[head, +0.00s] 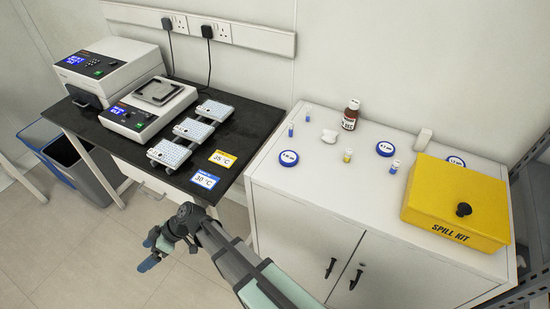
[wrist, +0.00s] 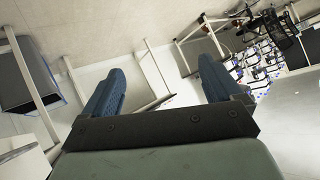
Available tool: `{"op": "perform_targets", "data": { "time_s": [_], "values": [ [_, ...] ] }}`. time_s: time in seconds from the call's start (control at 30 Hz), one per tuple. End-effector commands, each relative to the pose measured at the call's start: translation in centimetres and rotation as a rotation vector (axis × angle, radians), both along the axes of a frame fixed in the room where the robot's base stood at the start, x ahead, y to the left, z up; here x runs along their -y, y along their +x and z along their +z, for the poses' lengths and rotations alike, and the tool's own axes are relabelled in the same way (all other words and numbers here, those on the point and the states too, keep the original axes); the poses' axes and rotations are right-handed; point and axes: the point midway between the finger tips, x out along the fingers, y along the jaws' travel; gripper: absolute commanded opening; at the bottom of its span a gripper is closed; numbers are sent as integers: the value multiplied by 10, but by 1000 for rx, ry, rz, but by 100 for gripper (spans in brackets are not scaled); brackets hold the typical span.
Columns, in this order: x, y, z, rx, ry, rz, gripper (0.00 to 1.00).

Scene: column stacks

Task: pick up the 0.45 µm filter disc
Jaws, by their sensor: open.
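Three blue-rimmed discs with white printed faces lie flat on the white cabinet top in the head view: a left disc (head: 289,158), a middle disc (head: 386,149) and a right disc (head: 456,161), partly hidden by the yellow box. The print is too small to read surely, so I cannot tell which one is 0.45 µm. My gripper (head: 149,253) is open and empty, low in front of the dark bench, well left of and below the discs. In the wrist view its two blue fingers (wrist: 160,78) are spread with nothing between them; no disc shows there.
The cabinet top also holds a brown bottle (head: 351,115), small vials (head: 348,156), a white lump (head: 329,136), a white block (head: 423,139) and a yellow spill kit box (head: 455,205). The dark bench (head: 255,120) carries instruments, well plates and temperature cards. Bins (head: 90,170) stand left.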

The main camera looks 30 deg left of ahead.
Motion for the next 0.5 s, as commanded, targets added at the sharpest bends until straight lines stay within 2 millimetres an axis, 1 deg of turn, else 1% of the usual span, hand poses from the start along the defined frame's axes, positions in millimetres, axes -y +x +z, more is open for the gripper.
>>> {"op": "perform_targets", "data": {
  "time_s": [0.03, 0.13, 0.2, 0.27, 0.3, 0.37, 0.47, 0.5],
  "values": [
    [-15, -9, 20, -6, 30, 29, 92],
    [-30, -17, 54, -7, 72, 77, 92],
    [-37, -15, 77, 5, 90, 104, 92],
    [-39, -7, 95, 23, 95, 122, 92],
    [-39, 1, 106, 40, 93, 131, 92],
    [-36, 18, 121, 72, 82, 138, 92],
    [-24, 57, 143, 138, 37, 136, 92],
    [-17, 75, 151, 168, 13, 130, 92]
  ]
}}
